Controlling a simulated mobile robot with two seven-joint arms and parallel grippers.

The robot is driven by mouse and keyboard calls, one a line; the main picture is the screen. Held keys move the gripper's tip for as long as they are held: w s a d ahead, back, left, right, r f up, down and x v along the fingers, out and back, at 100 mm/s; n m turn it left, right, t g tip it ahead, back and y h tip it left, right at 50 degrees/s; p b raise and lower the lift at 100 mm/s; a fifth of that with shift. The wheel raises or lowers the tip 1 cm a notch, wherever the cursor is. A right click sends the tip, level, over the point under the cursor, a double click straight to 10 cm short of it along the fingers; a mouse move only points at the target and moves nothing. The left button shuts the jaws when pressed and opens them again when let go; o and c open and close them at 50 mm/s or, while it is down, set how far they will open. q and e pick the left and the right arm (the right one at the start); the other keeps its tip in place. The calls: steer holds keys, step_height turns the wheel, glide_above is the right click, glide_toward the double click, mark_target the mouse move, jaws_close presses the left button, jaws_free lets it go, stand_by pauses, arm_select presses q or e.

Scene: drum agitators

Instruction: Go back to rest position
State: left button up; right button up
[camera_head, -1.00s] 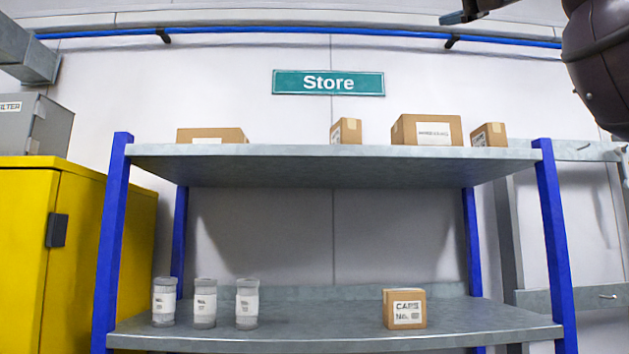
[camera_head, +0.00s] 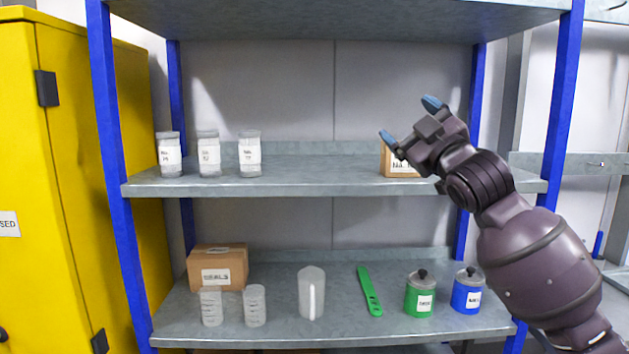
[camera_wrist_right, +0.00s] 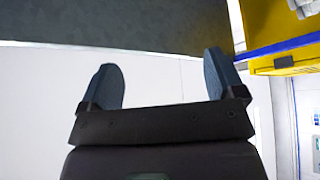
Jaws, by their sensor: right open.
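My right gripper (camera_head: 408,120) is raised in front of the shelf unit at the right, its two blue-tipped fingers apart with nothing between them. It overlaps part of a cardboard box (camera_head: 397,168) on the middle shelf in the head view. In the right wrist view the open fingers of the right gripper (camera_wrist_right: 165,85) show against a pale wall, with a grey surface (camera_wrist_right: 110,22) beyond them. My left gripper is not in view.
The middle shelf (camera_head: 310,177) holds several labelled jars (camera_head: 209,154). The lower shelf (camera_head: 340,329) holds a "SEALS" box (camera_head: 222,269), clear beakers (camera_head: 311,293), a green tool (camera_head: 369,291), a green canister (camera_head: 419,296) and a blue canister (camera_head: 467,291). A yellow cabinet (camera_head: 70,200) stands left.

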steer(key=s+d+f+m+g+h, duration=0.1)
steer(key=s+d+f+m+h, duration=0.15)
steer(key=f, duration=1.05)
steer(key=s+d+f+m+g+h, duration=0.1)
steer(key=s+d+f+m, duration=0.15)
steer(key=f, duration=1.05)
steer(key=s+d+f+m+g+h, duration=0.1)
steer(key=s+f+m+h, duration=0.15)
steer(key=f, duration=1.15)
steer(key=s+d+f+m+g+h, duration=0.1)
steer(key=s+d+f+m+g, duration=0.1)
steer(key=s+f, duration=1.1)
steer(key=s+d+f+m+g+h, duration=0.2)
steer(key=s+d+f+m+g, duration=0.1)
steer(key=s+f, duration=1)
steer(key=shift+s+g+h, duration=0.3)
steer(key=shift+s+g, duration=0.1)
steer(key=shift+g, duration=0.4)
